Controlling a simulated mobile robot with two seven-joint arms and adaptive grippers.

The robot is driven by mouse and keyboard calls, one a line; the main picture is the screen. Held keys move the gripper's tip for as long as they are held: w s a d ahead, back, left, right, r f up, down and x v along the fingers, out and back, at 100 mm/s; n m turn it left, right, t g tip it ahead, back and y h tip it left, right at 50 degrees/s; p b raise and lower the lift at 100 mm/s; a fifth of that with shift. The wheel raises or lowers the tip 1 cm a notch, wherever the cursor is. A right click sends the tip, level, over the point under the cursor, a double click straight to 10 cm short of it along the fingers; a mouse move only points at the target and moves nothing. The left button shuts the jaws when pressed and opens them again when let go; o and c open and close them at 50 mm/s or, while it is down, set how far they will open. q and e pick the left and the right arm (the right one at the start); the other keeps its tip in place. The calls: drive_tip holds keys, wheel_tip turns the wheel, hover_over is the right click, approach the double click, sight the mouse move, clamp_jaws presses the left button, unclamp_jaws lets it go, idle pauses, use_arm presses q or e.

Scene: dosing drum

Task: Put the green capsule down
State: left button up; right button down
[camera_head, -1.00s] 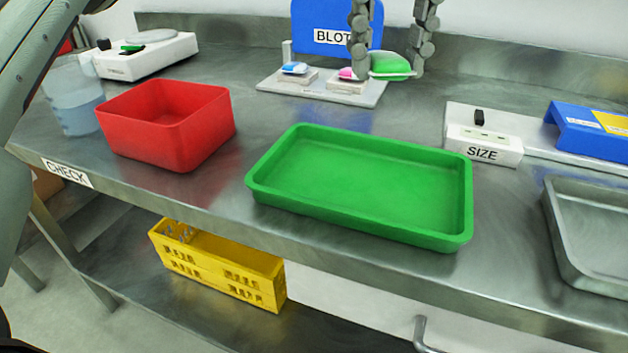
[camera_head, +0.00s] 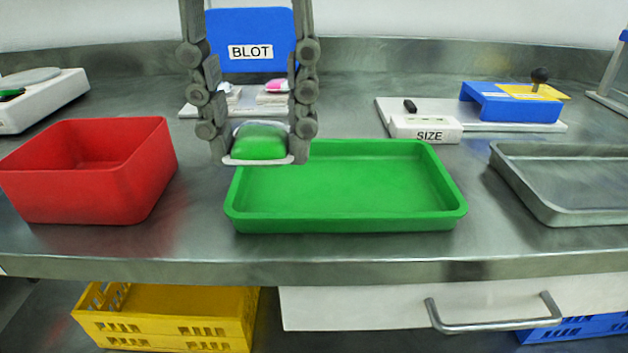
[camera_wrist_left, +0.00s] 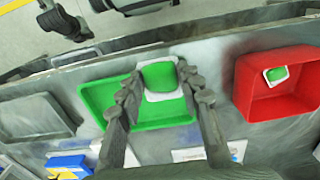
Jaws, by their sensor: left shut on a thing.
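The green capsule (camera_head: 259,141), with a white rim below, is held between the fingers of my left gripper (camera_head: 260,152). The gripper is shut on it and comes down from the top in the head view. The capsule shows above the back left part of the green tray (camera_head: 452,216); its height over the tray is hard to judge. In the left wrist view the capsule (camera_wrist_left: 159,77) sits between both fingers, in front of the green tray (camera_wrist_left: 95,97). A dark grey shape at the upper left there seems to be my right gripper (camera_wrist_left: 63,22); its jaws are unclear.
A red bin (camera_head: 140,193) stands left of the tray; the wrist view shows another green-and-white piece (camera_wrist_left: 277,75) inside it. Behind is the BLOT stand (camera_head: 250,52) with a pink piece (camera_head: 277,86). A SIZE block (camera_head: 427,130) and a metal tray (camera_head: 570,215) are to the right.

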use_arm(q)
hover_over(312, 193)
drive_tip(key=f, duration=0.6)
drive_tip(key=shift+s+a+p, duration=0.1)
drive_tip(key=shift+s+p, duration=0.2)
drive_tip(key=shift+w+f, duration=0.25)
drive_tip(key=shift+f, duration=0.15)
wheel_tip(312, 193, down, 4)
drive_tip(key=shift+r, duration=0.1)
use_arm(e)
drive_tip(key=shift+w+f, duration=0.4)
drive_tip(key=shift+f, duration=0.15)
drive_tip(key=shift+s+f, duration=0.1)
drive_tip(key=shift+s, duration=0.05)
